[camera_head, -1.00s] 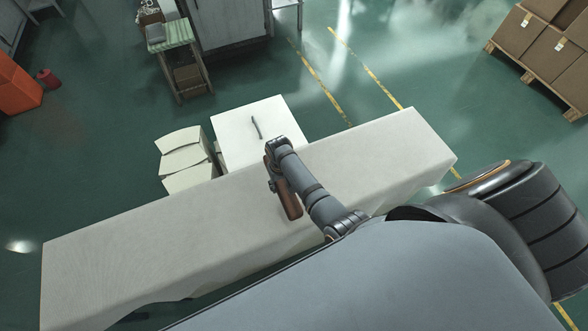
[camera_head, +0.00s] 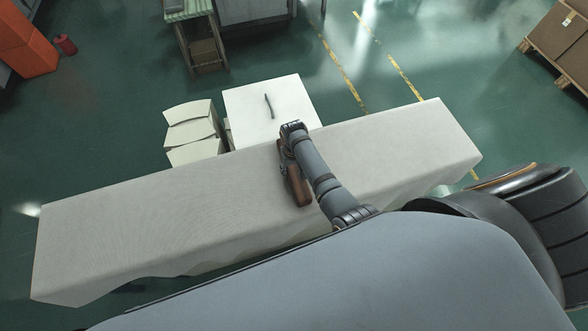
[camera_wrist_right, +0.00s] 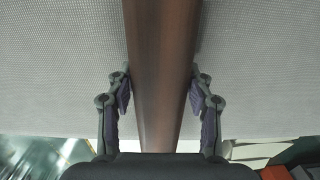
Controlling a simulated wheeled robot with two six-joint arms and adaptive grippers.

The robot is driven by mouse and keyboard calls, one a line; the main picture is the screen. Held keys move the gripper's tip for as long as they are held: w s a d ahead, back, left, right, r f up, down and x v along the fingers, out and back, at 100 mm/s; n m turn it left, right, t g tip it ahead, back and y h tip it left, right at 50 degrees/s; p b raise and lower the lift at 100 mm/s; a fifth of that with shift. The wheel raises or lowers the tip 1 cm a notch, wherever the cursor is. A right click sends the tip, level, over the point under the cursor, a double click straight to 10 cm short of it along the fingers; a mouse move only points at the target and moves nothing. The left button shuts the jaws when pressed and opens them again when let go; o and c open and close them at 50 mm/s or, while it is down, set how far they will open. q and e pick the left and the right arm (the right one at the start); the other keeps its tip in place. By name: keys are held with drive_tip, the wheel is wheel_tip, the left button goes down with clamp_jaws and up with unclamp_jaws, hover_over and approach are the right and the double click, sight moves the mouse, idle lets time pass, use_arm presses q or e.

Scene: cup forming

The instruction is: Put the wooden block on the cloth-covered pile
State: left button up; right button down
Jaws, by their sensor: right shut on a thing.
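The wooden block (camera_head: 299,191) is a long brown bar over the cloth-covered pile (camera_head: 160,205), a long pile under a pale grey cloth. My right gripper (camera_head: 290,165) is shut on the block in the head view. In the right wrist view the block (camera_wrist_right: 161,70) runs between the two fingers of the right gripper (camera_wrist_right: 161,97), with the cloth (camera_wrist_right: 60,75) behind it. I cannot tell whether the block touches the cloth. Part of the block is hidden by my gripper and arm. My left gripper is not in view.
A white-topped table (camera_head: 245,105) with a small dark item (camera_head: 269,106) stands behind the pile, beside stacks of pale sheets (camera_head: 190,125). Cardboard boxes (camera_head: 562,40) sit on a pallet at the far right. The cloth left of the block is bare.

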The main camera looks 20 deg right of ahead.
sight(294, 166)
drive_tip(key=c, duration=0.5)
unclamp_jaws()
drive_tip(key=shift+f, duration=0.15)
wheel_tip(294, 166, up, 12)
drive_tip(key=shift+w+r+p, duration=0.15)
drive_tip(key=shift+r+p, duration=0.05)
drive_tip(key=shift+p, duration=0.55)
